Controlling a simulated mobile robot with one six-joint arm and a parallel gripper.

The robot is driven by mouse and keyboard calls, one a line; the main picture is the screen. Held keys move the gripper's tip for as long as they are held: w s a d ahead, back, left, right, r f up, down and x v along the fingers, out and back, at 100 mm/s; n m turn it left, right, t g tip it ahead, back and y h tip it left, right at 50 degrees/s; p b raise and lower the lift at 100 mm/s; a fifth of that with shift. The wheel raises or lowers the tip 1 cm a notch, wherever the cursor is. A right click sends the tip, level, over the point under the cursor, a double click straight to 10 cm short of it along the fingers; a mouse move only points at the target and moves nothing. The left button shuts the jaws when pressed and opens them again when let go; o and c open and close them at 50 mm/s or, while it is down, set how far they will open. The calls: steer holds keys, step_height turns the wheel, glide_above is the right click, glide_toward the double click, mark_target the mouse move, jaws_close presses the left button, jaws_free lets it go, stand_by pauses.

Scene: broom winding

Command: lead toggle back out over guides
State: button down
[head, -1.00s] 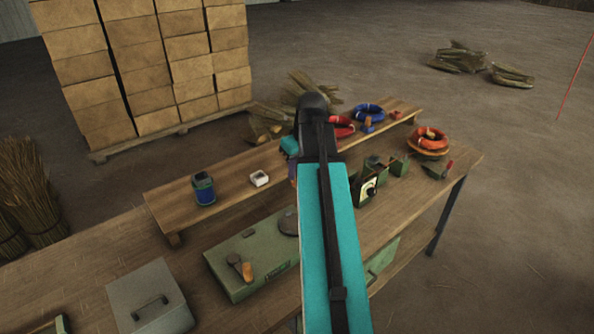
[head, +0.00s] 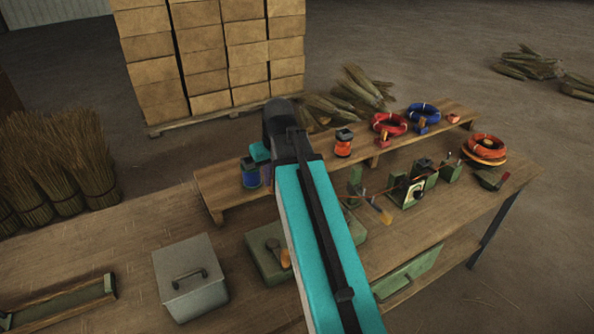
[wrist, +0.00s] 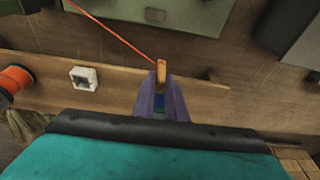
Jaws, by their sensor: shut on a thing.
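In the wrist view my gripper (wrist: 160,92), with purple fingers, is shut on a small orange-tan toggle (wrist: 161,70). A taut orange cord (wrist: 112,34) runs from the toggle to the upper left. In the head view my arm hides most of the gripper and the toggle; a little of the purple fingers shows beside the blue can. The green guides (head: 400,187) stand on the bench right of my arm. An orange line (head: 376,192) shows at the guides; its path behind my arm is hidden.
A raised plank shelf (head: 222,187) carries a blue can (head: 250,173), an orange spool (head: 344,146), a red coil (head: 389,123) and a blue coil (head: 423,112). A white square piece (wrist: 84,78) shows in the wrist view. A grey box (head: 190,277) stands front left.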

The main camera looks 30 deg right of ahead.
steer(key=a+f, duration=0.1)
steer(key=a, duration=1.6)
steer(key=shift+w+a, duration=0.15)
steer(key=shift+w, duration=0.3)
steer(key=shift+s+f, duration=0.1)
